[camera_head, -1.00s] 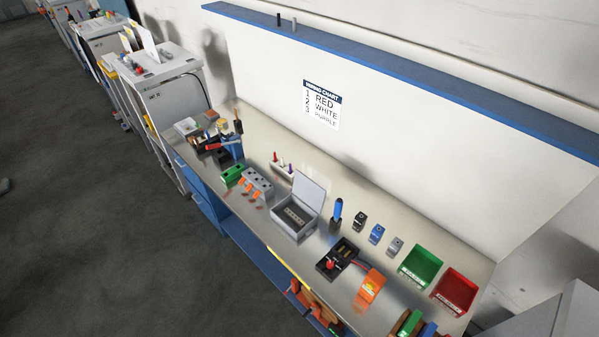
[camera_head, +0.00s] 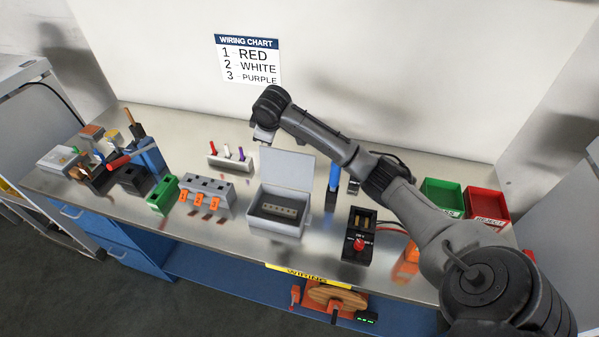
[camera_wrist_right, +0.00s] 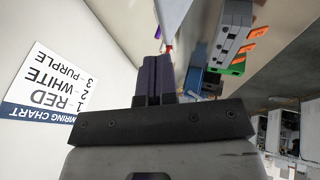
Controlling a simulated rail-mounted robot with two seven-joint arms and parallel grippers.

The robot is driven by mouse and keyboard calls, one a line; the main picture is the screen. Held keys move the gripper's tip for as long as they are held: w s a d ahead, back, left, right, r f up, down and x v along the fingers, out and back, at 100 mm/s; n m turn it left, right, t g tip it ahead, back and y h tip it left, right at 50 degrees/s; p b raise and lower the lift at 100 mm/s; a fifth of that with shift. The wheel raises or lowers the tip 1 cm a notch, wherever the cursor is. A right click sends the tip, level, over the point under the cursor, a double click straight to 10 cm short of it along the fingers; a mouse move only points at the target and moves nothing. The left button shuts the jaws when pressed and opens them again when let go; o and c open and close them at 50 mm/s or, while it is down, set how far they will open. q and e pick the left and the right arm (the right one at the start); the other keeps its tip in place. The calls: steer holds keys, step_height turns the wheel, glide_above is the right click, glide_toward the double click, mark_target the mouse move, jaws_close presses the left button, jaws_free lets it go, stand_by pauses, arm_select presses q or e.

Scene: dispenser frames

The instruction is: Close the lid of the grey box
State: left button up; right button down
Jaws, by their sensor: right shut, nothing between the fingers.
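The grey box (camera_head: 262,226) stands on the bench with its lid (camera_head: 287,168) open and roughly upright at the back. A terminal strip lies inside the box. My right arm reaches in from the right, over the bench. My right gripper (camera_head: 263,139) hangs just above and left of the lid's upper left corner, seemingly behind it; contact cannot be told. In the right wrist view its dark fingers (camera_wrist_right: 152,78) are shut and empty. A pale panel there, probably the lid (camera_wrist_right: 174,16), is beside the fingertips. My left gripper is out of view.
A rack with red, white and purple pegs (camera_head: 231,159) stands left of the lid, near my right gripper. A grey block with orange tags (camera_head: 207,190) and a green block (camera_head: 162,195) are further left. A black switch unit (camera_head: 358,240) is right of the box.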

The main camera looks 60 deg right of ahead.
mark_target(301, 154)
steer(key=s+d+f+n+g+y, duration=0.1)
steer(key=s+d+y, duration=0.4)
steer(key=d, duration=0.3)
steer(key=s+d+f+y, duration=0.1)
steer(key=s+d+y, duration=0.4)
steer(key=d, duration=0.2)
arm_select(q)
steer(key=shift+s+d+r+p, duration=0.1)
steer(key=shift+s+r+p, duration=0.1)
steer(key=shift+p, duration=0.65)
arm_select(e)
steer(key=shift+w+a+f, duration=0.25)
steer(key=shift+a+f, duration=0.85)
steer(key=shift+a, duration=0.4)
steer(key=shift+w+a+f, duration=0.25)
steer(key=shift+a+f, duration=0.85)
steer(key=shift+a, duration=0.45)
steer(key=shift+w+a+f, duration=0.25)
steer(key=shift+a+f, duration=0.85)
steer(key=shift+a, duration=0.4)
